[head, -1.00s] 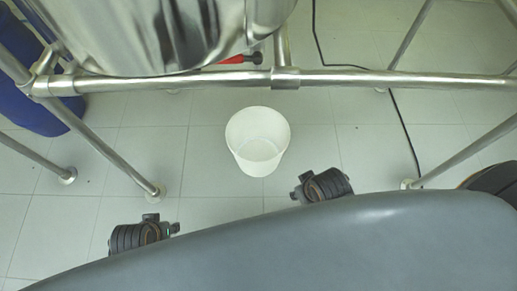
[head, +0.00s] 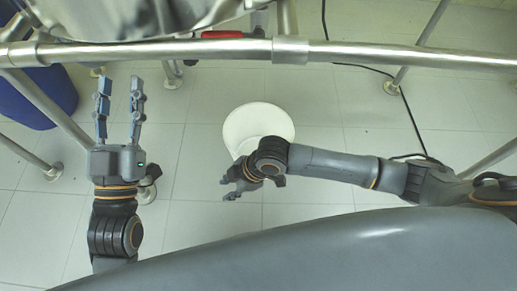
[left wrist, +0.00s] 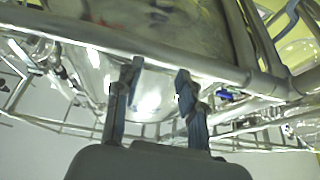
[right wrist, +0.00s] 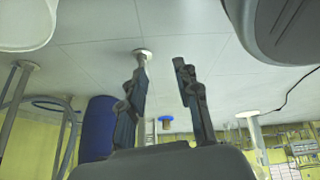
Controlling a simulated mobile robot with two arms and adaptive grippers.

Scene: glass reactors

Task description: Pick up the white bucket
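The white bucket (head: 258,122) stands on the tiled floor below the metal frame in the head view. My right forearm and wrist cover its near lower part. Part of it also shows at the top left of the right wrist view (right wrist: 22,22). My left gripper (head: 118,80) is open and empty, left of the bucket and apart from it, its fingers pointing at the frame. My right gripper (head: 232,185) is just in front of the bucket, pointing left in the head view. The right wrist view shows its fingers (right wrist: 160,70) apart with nothing between them.
A horizontal steel tube (head: 180,49) of the frame runs across behind the bucket, with slanted legs (head: 415,45) at both sides. A blue container (head: 40,95) stands at the left. A black cable (head: 408,110) lies on the floor at the right.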

